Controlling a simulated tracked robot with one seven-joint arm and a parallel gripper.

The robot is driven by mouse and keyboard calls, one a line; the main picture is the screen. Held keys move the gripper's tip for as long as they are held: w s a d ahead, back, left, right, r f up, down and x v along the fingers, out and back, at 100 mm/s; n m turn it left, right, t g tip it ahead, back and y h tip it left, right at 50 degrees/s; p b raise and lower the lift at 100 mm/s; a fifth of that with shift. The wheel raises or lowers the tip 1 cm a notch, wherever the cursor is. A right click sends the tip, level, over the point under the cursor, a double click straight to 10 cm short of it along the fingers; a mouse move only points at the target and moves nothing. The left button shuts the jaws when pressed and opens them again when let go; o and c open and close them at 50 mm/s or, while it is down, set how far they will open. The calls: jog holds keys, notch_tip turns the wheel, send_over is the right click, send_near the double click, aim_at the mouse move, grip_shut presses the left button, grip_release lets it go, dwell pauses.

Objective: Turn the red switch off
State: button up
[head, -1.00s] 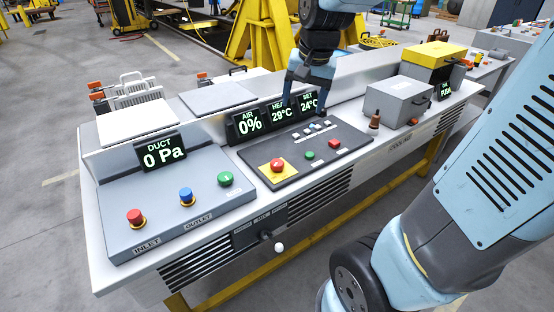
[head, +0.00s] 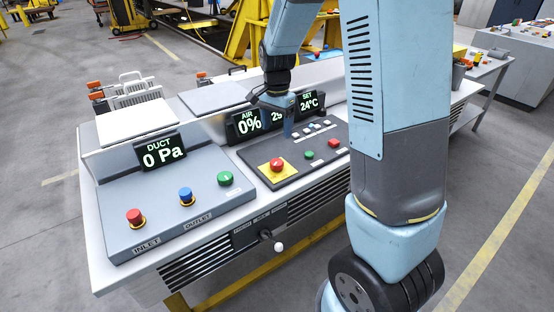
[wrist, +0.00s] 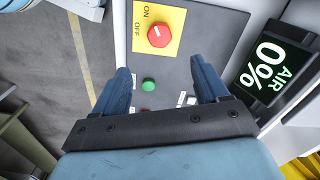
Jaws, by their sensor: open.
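The red switch (head: 277,164) is a round knob on a yellow plate at the near left of the dark control panel (head: 262,180). In the wrist view the red switch (wrist: 159,36) shows a small pale mark, with ON and OFF printed on its plate; which one the mark points at is hard to tell. My gripper (head: 279,124) is open and empty above the back of the panel, behind the switch in the head view. In the wrist view my gripper (wrist: 160,66) points toward the switch, which lies beyond the fingertips, apart from them.
A green button (head: 309,155) and a red button (head: 334,144) sit right of the switch. Displays, including the AIR display (head: 247,123), stand behind the panel. The DUCT box (head: 160,215) on the left carries red, blue and green buttons. My arm hides the console's right part.

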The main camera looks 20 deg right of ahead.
aim_at(276, 161)
notch_tip(276, 161, down, 13)
dwell(0.5)
jog(key=shift+c, duration=0.2)
jog(key=c, duration=1)
jog(key=shift+n, duration=0.3)
jog(key=n, duration=0.5)
jog(key=shift+n, duration=0.3)
jog(key=n, duration=0.5)
jog(key=shift+n, duration=0.3)
